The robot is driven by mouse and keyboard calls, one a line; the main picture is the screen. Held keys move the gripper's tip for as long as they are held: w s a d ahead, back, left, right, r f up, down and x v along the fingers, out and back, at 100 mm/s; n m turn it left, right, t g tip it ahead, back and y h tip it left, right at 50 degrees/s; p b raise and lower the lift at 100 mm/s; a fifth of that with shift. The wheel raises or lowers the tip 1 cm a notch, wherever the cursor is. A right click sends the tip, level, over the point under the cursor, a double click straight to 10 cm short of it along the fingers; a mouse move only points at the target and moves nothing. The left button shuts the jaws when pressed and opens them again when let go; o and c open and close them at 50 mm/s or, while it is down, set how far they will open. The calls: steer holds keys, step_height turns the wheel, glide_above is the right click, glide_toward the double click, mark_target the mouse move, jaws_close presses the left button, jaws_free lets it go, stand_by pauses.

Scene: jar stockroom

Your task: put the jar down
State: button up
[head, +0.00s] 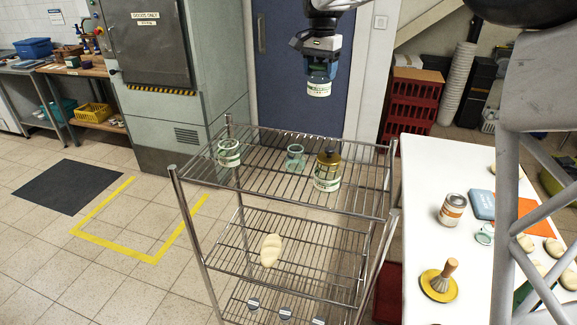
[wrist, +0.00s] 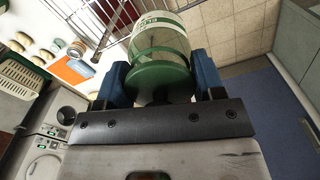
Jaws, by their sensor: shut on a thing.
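My gripper (head: 318,63) is shut on a jar (head: 319,86) and holds it in the air above the back of the wire shelf rack, in front of the blue door. In the wrist view the jar (wrist: 160,42) has a green lid, clear glass and a pale label band, and sits between the blue fingers (wrist: 163,82). The rack's top shelf (head: 270,157) bears a pale-labelled jar (head: 229,153) at the left, a small green glass jar (head: 296,157) in the middle and a larger jar with a dark yellow lid (head: 327,171) towards the right.
A loaf-like thing (head: 270,250) lies on the middle shelf (head: 310,240). Red crates (head: 412,102) stand behind. The top shelf has bare wire between its jars.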

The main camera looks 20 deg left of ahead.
steer(key=s+a+n, duration=0.2)
steer(key=s+a, duration=0.2)
steer(key=a, duration=0.8)
steer(key=s+a+n, duration=0.1)
steer(key=s+a, duration=0.3)
steer(key=a, duration=0.8)
steer(key=f, duration=0.5)
steer(key=shift+s+a+f, duration=0.15)
steer(key=shift+a+f, duration=0.15)
steer(key=shift+a, duration=0.05)
steer(key=shift+f, duration=2.5)
steer(key=shift+f, duration=0.1)
steer(key=shift+f, duration=2.4)
steer(key=shift+f, duration=0.1)
